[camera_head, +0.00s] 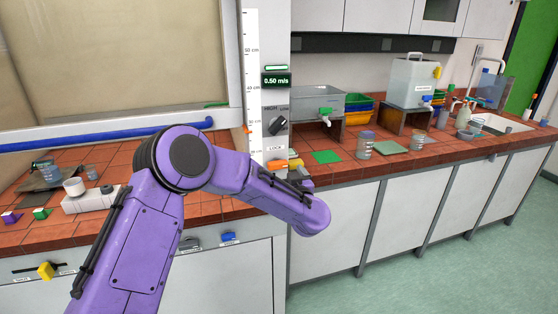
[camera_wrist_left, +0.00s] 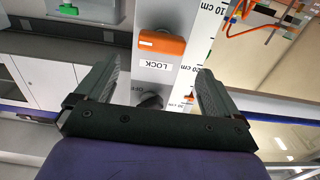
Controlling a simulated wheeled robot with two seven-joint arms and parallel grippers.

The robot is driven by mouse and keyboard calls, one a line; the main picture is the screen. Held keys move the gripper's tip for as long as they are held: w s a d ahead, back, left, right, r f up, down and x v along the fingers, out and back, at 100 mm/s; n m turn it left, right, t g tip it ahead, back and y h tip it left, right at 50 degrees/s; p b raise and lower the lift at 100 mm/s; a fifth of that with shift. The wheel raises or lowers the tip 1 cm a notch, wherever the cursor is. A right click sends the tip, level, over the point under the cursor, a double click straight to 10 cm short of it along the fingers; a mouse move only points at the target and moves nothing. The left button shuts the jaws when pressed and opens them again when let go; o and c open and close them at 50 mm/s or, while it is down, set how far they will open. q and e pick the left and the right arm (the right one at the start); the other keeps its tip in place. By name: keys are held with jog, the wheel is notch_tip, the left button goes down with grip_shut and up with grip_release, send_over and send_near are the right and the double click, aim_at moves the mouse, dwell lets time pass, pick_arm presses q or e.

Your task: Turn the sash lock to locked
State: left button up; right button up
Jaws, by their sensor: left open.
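The sash lock is a short orange handle (camera_head: 277,165) on the white post of the fume hood, under a LOCK label (camera_head: 276,148). The handle lies crosswise to the post and also shows in the left wrist view (camera_wrist_left: 161,42), where the post appears upside down. My left gripper (camera_wrist_left: 157,76) is open and empty, its fingers spread either side of the LOCK label, with the handle beyond the fingertips. I see no contact with it. In the head view my purple arm hides most of this gripper. My right gripper is not in view.
A black HIGH/LOW knob (camera_head: 278,125) and an airflow display (camera_head: 276,81) sit above the lock. The blue sash bar (camera_head: 110,134) runs to the left. A stirrer (camera_head: 90,200) stands inside the hood. Jars, including one glass jar (camera_head: 366,146), stand on the right bench.

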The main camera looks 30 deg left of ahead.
aim_at(279, 164)
pick_arm(q)
jog(key=p+x, duration=0.1)
jog(key=x, duration=0.5)
jog(key=shift+a, duration=0.15)
jog(key=shift+f, duration=0.1)
jog(key=c, duration=1)
jog(key=shift+c, duration=0.2)
